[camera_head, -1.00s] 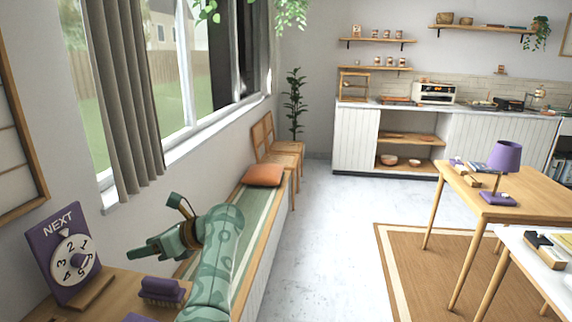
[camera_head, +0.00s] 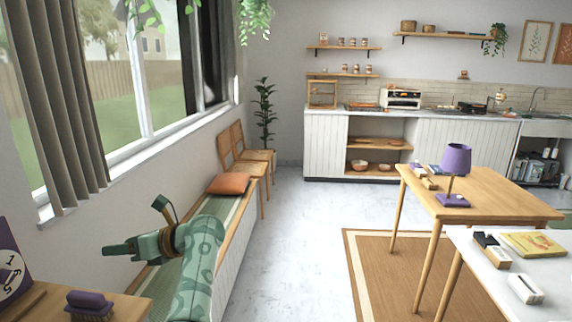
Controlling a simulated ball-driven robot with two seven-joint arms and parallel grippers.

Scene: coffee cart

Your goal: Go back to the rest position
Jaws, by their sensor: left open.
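My left gripper (camera_head: 118,249) is at the lower left, at the end of my green patterned arm, with its fingers pointing left. It is open and holds nothing that I can see. It is in front of the window wall, above the bench and beyond the small wooden table. My right gripper is not in view.
A wooden table (camera_head: 130,306) at the lower left bears a purple brush (camera_head: 88,304) and a purple number sign (camera_head: 12,268). A cushioned bench (camera_head: 160,283) runs along the wall. At right stand a wooden table (camera_head: 500,197) with a purple lamp (camera_head: 456,160) and a white table (camera_head: 470,247). The middle floor is clear.

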